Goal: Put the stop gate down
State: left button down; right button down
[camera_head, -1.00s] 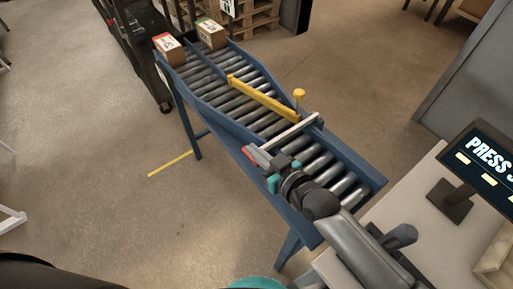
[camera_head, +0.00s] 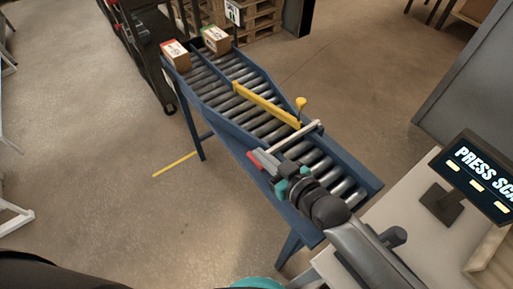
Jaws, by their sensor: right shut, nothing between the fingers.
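The yellow stop gate bar (camera_head: 266,104) lies across the blue roller conveyor (camera_head: 228,122), slanting from the left side of the lane to the right rail. A yellow knob (camera_head: 300,103) stands on a post at the bar's right end. My right gripper (camera_head: 257,160) is shut and empty, above the near part of the conveyor at its left rail. It is nearer to me than the gate and apart from it. My left gripper is not in view.
Two cardboard boxes, one (camera_head: 176,56) with a red mark and one (camera_head: 215,40) with a green mark, sit at the conveyor's far end. A grey crossbar (camera_head: 293,136) spans the rollers near my gripper. A screen (camera_head: 476,176) stands on the right-hand table.

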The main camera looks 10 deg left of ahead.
jog(key=v, duration=0.7)
jog(key=shift+s+p, duration=0.2)
jog(key=shift+p, duration=0.1)
